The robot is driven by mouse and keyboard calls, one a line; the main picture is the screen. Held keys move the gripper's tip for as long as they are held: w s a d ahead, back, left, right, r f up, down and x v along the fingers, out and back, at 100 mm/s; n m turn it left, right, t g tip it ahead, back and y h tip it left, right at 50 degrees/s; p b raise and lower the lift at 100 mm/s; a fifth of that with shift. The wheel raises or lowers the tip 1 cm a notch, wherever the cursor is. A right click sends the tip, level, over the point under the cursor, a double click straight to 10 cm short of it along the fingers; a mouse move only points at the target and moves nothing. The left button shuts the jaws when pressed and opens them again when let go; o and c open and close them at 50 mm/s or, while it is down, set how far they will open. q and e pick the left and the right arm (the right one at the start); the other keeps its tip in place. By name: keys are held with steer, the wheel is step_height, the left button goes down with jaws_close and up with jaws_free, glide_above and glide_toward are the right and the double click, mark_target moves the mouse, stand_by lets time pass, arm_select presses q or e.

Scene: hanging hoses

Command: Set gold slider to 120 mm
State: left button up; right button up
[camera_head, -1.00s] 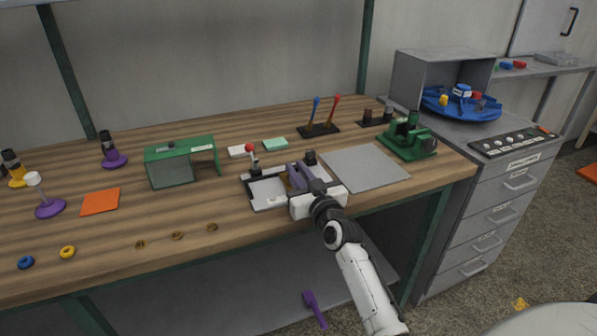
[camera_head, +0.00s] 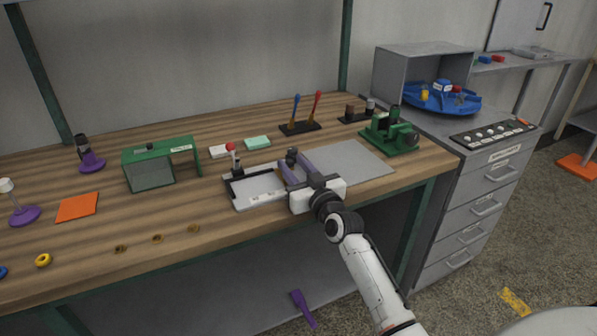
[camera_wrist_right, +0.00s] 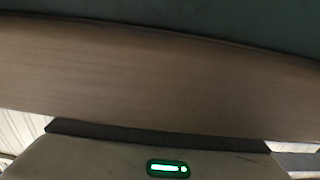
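My right gripper (camera_head: 293,163) reaches over the right end of a pale board with a dark rail (camera_head: 243,200) near the bench's front edge. Its two purple-grey fingers are apart. A small black knob (camera_head: 292,155) shows near the fingertips; I cannot tell whether they touch it. A small gold-brown patch (camera_head: 281,169) shows beside the left finger and may be the gold slider, mostly hidden. I cannot read any scale. My left gripper is out of view.
A grey plate (camera_head: 350,160) lies to the right, with a green device (camera_head: 392,135) beyond. A green box frame (camera_head: 150,170) stands left.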

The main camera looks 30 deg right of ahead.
steer(key=s, duration=0.3)
steer(key=s+a, duration=0.1)
steer(key=s, duration=0.6)
steer(key=shift+a+p, duration=0.25)
steer(key=shift+p, duration=0.1)
steer(key=shift+w, duration=0.1)
